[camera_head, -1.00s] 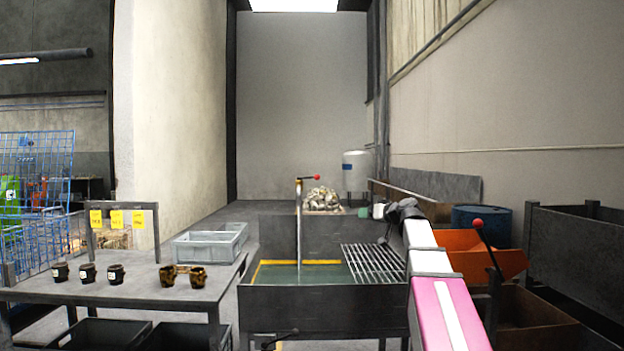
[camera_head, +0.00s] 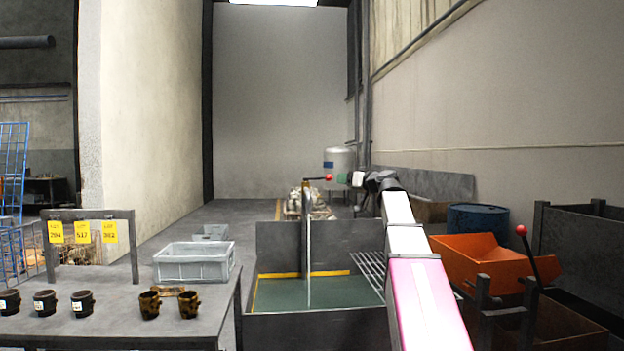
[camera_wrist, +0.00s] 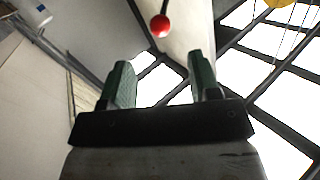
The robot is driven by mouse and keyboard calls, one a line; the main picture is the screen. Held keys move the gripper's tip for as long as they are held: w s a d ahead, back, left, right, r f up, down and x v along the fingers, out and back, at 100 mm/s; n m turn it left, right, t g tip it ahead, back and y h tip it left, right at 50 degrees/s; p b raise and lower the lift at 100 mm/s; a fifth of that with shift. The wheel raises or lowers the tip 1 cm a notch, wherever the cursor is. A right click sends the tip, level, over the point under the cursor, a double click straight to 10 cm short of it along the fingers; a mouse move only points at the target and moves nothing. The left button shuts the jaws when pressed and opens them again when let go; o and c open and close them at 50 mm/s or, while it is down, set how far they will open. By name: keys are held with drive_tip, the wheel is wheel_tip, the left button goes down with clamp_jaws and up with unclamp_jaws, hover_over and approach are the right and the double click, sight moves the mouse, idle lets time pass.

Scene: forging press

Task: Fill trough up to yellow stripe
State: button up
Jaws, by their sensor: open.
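The trough (camera_head: 318,326) is a dark metal tank with green water (camera_head: 340,291) inside. A yellow stripe (camera_head: 325,273) runs along its back and left inner walls, with the water surface close below it. A thin pale stream (camera_head: 308,245) falls from the tap (camera_head: 307,183) into the water. The tap's lever ends in a red knob (camera_head: 328,178) pointing right. My gripper (camera_head: 343,178) is just right of the knob, open and empty. In the wrist view, the red knob (camera_wrist: 160,25) lies beyond and between the green fingertips of my gripper (camera_wrist: 160,62), apart from them.
A slatted grate (camera_head: 368,270) covers the trough's right side, beneath my arm. An orange bin (camera_head: 480,262) with another red-knobbed lever (camera_head: 535,252) stands right. A table with a grey crate (camera_head: 194,264) and several small cups stands left. A pale tank (camera_head: 338,158) is behind.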

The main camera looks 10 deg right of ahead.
sight(330, 178)
drive_tip(key=x, duration=1.2)
drive_tip(key=shift+d, duration=0.1)
clamp_jaws()
